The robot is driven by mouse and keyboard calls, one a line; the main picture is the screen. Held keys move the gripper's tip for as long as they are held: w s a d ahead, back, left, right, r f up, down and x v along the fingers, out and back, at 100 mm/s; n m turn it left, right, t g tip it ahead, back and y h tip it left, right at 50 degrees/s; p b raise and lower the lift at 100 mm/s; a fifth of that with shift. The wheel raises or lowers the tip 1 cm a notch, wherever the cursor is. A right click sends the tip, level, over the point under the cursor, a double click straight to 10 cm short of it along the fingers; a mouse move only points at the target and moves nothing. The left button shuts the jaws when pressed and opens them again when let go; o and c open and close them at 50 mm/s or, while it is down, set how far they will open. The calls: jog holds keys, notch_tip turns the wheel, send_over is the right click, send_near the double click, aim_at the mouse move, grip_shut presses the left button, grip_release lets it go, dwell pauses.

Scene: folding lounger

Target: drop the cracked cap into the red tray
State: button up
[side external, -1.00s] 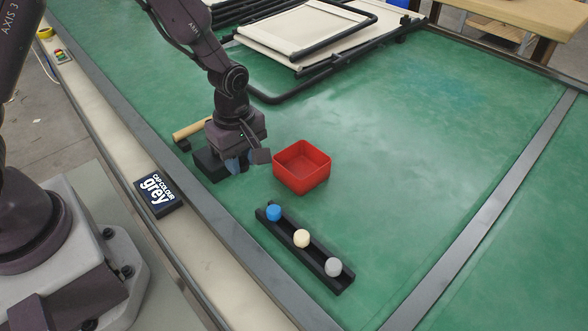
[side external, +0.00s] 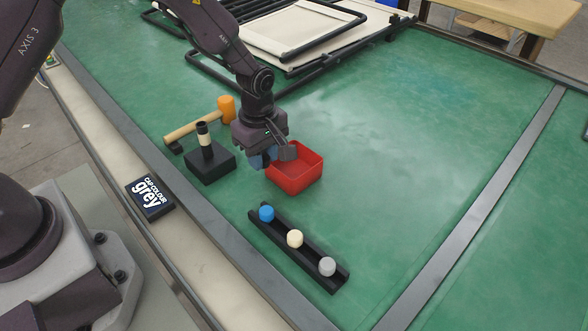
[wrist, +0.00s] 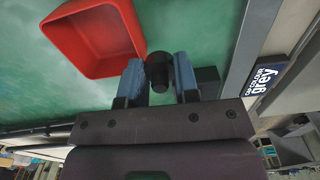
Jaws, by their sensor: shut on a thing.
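My gripper (side external: 266,160) is beside the red tray's left edge in the side view, raised above the table and overlapping the tray in the picture. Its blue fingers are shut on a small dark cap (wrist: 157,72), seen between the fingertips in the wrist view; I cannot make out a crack. The gripper hides the cap in the side view. The red tray (side external: 311,174) is open, and its visible inside looks empty. It also shows at upper left in the wrist view (wrist: 84,20), apart from the cap.
A black block (side external: 212,170) with an upright black and cream post (side external: 204,140) stands left of my gripper. A mallet (side external: 195,126) lies behind it. A black rail (side external: 325,281) holds blue, cream and grey caps. A sign (side external: 149,197) reads "cap colour grey". Green table right of the tray is clear.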

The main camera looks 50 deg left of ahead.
jog(key=w+d+r, duration=0.2)
jog(key=w+r, duration=0.1)
jog(key=w, duration=0.5)
jog(key=shift+d+f, duration=0.15)
jog(key=shift+f, duration=3.05)
jog(key=o, duration=1)
jog(key=shift+c, duration=0.2)
jog(key=shift+r, duration=0.1)
notch_tip(320, 180, up, 13)
